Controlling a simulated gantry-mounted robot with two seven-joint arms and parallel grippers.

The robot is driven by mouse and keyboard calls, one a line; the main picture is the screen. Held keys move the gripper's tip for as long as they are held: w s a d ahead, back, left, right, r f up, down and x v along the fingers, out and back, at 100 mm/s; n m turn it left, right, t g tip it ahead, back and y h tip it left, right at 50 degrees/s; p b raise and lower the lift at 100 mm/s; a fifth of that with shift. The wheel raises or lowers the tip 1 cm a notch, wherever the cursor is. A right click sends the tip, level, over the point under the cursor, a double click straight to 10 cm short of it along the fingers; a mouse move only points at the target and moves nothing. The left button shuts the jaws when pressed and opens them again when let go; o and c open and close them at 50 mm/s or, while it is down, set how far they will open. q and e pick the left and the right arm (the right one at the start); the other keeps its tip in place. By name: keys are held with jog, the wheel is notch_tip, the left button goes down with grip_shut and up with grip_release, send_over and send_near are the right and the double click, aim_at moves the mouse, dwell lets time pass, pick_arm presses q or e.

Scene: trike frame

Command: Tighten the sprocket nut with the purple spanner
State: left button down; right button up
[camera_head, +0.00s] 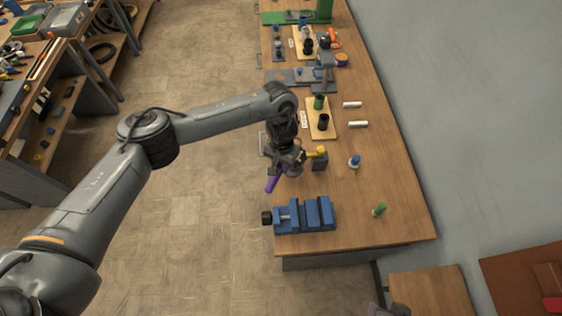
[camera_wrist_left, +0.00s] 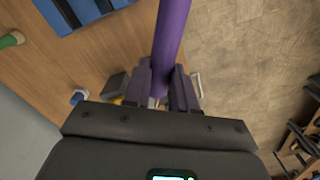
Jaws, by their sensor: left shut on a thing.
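My left gripper (camera_head: 286,163) is over the left edge of the long bench, in the middle of the head view. It is shut on the purple spanner (camera_head: 273,183), whose handle sticks out down and to the left, past the bench edge. In the left wrist view the purple handle (camera_wrist_left: 171,35) runs up from between my fingers (camera_wrist_left: 161,92). A yellow piece (camera_head: 321,151) shows at a dark block (camera_head: 319,163) just right of the gripper. I cannot make out the sprocket nut for certain. My right gripper is out of view.
A blue vise (camera_head: 312,214) stands at the near end of the wooden bench (camera_head: 390,205). A blue knob-like part (camera_head: 354,162) and a green-handled part (camera_head: 379,209) are to the right. A board with green and black cylinders (camera_head: 330,131) lies behind. The near-right bench top is mostly clear.

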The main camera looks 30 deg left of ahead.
pick_arm(q)
notch_tip(320, 180, down, 2)
jog(key=shift+f+b, duration=0.15)
jog(key=shift+b, duration=0.4)
notch_tip(320, 180, down, 3)
jog(key=shift+r+b, duration=0.1)
jog(key=shift+b, duration=0.45)
jog(key=shift+p, duration=0.3)
dwell(0.6)
jog(key=shift+p, duration=0.55)
dwell(0.3)
jog(key=shift+p, duration=0.45)
jog(key=shift+f+b, duration=0.3)
jog(key=shift+f, duration=0.3)
dwell(0.5)
